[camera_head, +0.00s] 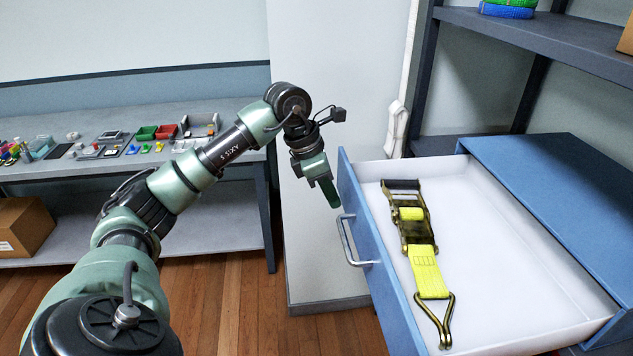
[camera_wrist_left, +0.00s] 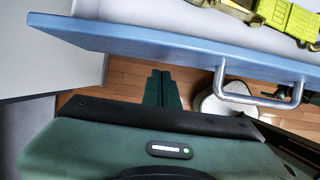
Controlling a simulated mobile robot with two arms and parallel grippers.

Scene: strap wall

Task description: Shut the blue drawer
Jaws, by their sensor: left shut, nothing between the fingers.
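The blue drawer (camera_head: 378,270) stands pulled out of its blue cabinet (camera_head: 560,190) at the right of the head view. Its front has a silver bar handle (camera_head: 350,240). A yellow ratchet strap (camera_head: 425,265) with a metal hook lies inside on the white floor. My left gripper (camera_head: 333,198) is shut and empty, pointing down just left of the drawer front, near its far end and apart from the handle. In the left wrist view the shut fingers (camera_wrist_left: 162,90) are below the drawer front (camera_wrist_left: 170,45), and the handle (camera_wrist_left: 262,95) is to their right. My right gripper is not seen.
A grey bench (camera_head: 120,160) with small trays and parts stands at the back left, with a cardboard box (camera_head: 22,226) on its lower shelf. A pale wall panel (camera_head: 325,100) rises behind my gripper. A dark shelf (camera_head: 545,35) hangs above the cabinet. Wood floor lies clear before the drawer.

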